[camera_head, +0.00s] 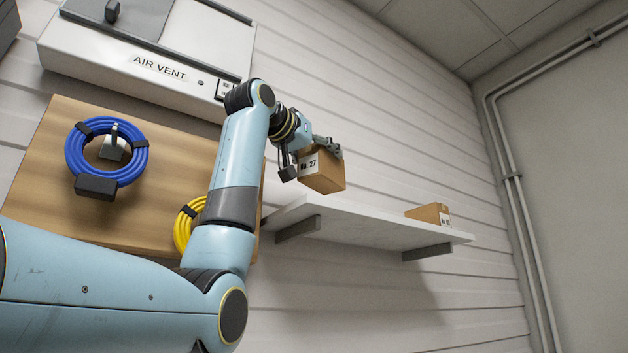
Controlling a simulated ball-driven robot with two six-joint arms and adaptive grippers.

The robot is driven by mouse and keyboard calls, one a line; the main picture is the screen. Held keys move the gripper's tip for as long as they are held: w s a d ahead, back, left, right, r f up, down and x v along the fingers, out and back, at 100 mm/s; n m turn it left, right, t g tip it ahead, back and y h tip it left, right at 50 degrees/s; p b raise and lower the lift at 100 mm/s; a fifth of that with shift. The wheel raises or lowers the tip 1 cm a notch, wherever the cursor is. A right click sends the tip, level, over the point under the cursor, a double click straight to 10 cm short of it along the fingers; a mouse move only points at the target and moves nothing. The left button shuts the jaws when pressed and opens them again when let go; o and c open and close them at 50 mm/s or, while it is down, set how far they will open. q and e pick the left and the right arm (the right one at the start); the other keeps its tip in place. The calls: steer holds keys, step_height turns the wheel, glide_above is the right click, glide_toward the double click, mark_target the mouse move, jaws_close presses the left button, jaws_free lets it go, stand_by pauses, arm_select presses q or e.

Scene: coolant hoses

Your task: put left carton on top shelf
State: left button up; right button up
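A brown carton with a white label "No. 27" (325,175) is at the left end of the white wall shelf (370,229), near the shelf's surface. I cannot tell whether it touches the shelf. My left gripper (312,157) reaches over the carton from the upper left, its fingers at the carton's upper sides, and looks shut on it. The carton looks slightly tilted. A second brown carton (426,213) with a white label sits at the shelf's right end. My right gripper is out of view.
The middle of the shelf between the cartons is clear. A wooden board (165,155) on the left carries a coiled blue hose (72,155) and a partly hidden yellow hose (181,232). An air vent box (120,68) is above. Pipes (515,190) run down the right wall.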

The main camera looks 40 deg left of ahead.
mark_target(319, 185)
arm_select(q)
steer(key=shift+d+f, duration=0.6)
steer(key=shift+f, duration=0.2)
steer(key=shift+a+f+p, duration=0.3)
steer(key=shift+f, duration=0.5)
steer(key=shift+s+a+f+p, duration=0.2)
steer(key=shift+s+a+f, duration=0.1)
steer(key=shift+f, duration=0.3)
steer(key=shift+s+a+f+p, duration=0.15)
steer(key=shift+a+f, duration=0.15)
steer(key=shift+f, duration=0.25)
steer(key=shift+w+d+f, duration=0.15)
steer(key=shift+d+f, duration=0.15)
steer(key=shift+f, duration=0.1)
steer(key=o, duration=1)
steer(key=shift+a, duration=0.1)
steer(key=shift+c, duration=0.2)
steer(key=o, duration=0.4)
steer(key=shift+c, duration=0.2)
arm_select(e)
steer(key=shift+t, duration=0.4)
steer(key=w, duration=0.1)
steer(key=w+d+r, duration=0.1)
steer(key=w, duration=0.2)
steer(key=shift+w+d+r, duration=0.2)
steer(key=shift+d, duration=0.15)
